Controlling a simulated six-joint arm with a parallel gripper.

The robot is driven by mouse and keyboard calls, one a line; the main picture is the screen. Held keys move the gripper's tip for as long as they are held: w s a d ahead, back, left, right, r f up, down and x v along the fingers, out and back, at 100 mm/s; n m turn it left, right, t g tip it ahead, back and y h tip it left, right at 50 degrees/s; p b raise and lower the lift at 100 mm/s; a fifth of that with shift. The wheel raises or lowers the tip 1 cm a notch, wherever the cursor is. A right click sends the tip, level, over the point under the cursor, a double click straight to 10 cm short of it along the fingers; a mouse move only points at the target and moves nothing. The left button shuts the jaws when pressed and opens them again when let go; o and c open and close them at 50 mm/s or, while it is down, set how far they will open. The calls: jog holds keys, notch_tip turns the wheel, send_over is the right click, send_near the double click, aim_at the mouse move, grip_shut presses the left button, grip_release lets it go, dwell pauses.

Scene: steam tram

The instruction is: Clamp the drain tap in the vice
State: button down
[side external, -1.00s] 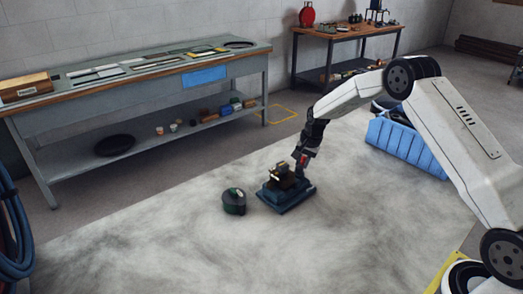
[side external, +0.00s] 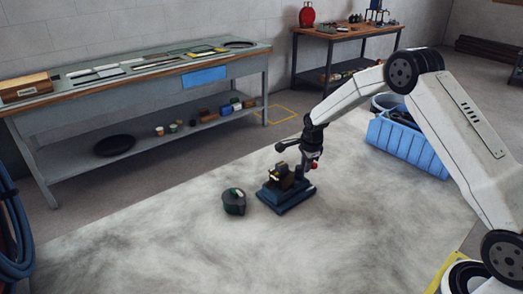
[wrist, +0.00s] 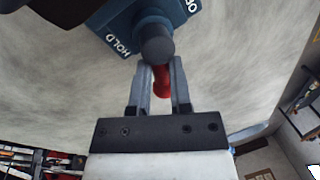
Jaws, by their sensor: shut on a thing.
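The dark blue vice (side external: 287,196) stands on the pale floor area in the side view. The drain tap (side external: 283,171), a small dark and brassy piece, sits upright at the vice's jaws; whether they grip it is too small to tell. My gripper (side external: 311,162) is at the vice's right side, shut on the red handle (side external: 314,165). In the wrist view, my gripper (wrist: 161,72) has its fingers on either side of the red handle (wrist: 162,82).
A dark round tape-measure-like case (side external: 234,201) stands just left of the vice. A blue crate (side external: 408,145) is behind to the right. A long workbench (side external: 140,85) and a smaller table (side external: 345,35) line the wall. The floor in front is clear.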

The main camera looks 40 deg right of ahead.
jog(key=m, duration=0.3)
jog(key=a+m, duration=0.1)
jog(key=shift+s+f+m+h, duration=0.15)
jog(key=shift+s+m+h, duration=0.2)
jog(key=shift+m+h, duration=0.05)
dwell(0.4)
jog(key=c, duration=0.5)
grip_release()
jog(key=shift+w, duration=0.1)
jog(key=shift+c, duration=0.2)
jog(key=shift+d, duration=0.1)
jog(key=shift+r, duration=0.25)
jog(key=shift+r, duration=0.2)
jog(key=v, duration=0.7)
